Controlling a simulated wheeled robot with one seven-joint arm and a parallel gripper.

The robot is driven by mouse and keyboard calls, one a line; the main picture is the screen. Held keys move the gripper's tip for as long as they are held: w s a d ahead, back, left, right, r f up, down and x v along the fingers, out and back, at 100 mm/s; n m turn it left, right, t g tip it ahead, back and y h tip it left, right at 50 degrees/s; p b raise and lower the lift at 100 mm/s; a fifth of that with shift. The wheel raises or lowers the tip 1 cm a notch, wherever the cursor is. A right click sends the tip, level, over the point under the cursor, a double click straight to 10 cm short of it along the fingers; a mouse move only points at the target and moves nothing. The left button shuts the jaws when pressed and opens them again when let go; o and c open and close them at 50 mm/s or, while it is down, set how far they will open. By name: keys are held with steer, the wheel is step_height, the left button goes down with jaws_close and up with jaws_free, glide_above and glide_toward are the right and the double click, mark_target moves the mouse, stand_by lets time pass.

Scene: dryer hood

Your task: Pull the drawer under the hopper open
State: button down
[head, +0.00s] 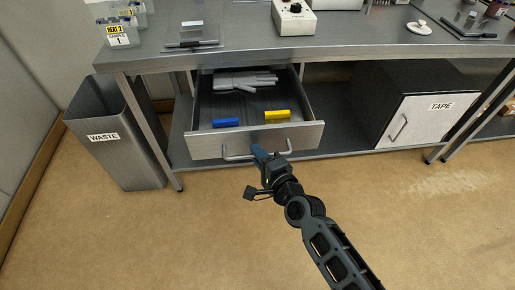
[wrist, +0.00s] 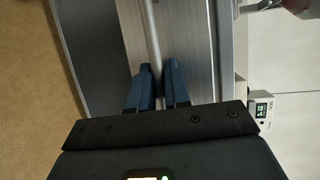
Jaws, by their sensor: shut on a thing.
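The drawer (head: 205,141) under the metal bench is pulled out, with its inside showing. It holds a grey glove (head: 245,80), a blue block (head: 226,122) and a yellow block (head: 278,115). My gripper (head: 258,152) is at the bar handle (head: 238,157) on the drawer front. In the wrist view the blue fingers of my gripper (wrist: 159,72) are shut on the handle bar (wrist: 152,30). The fingers hide part of the bar. I cannot make out a hopper in either view.
A waste bin (head: 115,150) stands left of the drawer. A cabinet labelled TAPE (head: 422,125) is under the bench at right. The brown floor in front is clear.

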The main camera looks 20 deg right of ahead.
steer(key=shift+s, duration=0.1)
steer(key=c, duration=1.2)
jaws_free()
steer(key=shift+o, duration=0.2)
steer(key=s+r, duration=0.1)
steer(key=s, duration=0.6)
steer(key=shift+s+d+r+b, duration=0.2)
steer(key=shift+s+d+b, duration=0.1)
steer(key=s+d+r+n+g+h, duration=0.2)
steer(key=s+n, duration=0.6)
steer(key=s, duration=1.2)
steer(key=s+r+n, duration=0.9)
steer(key=s+r, duration=0.4)
steer(key=shift+s+a+r+n+t+y, duration=0.2)
steer(key=shift+r+n+t+y, duration=0.1)
steer(key=shift+n+t, duration=0.1)
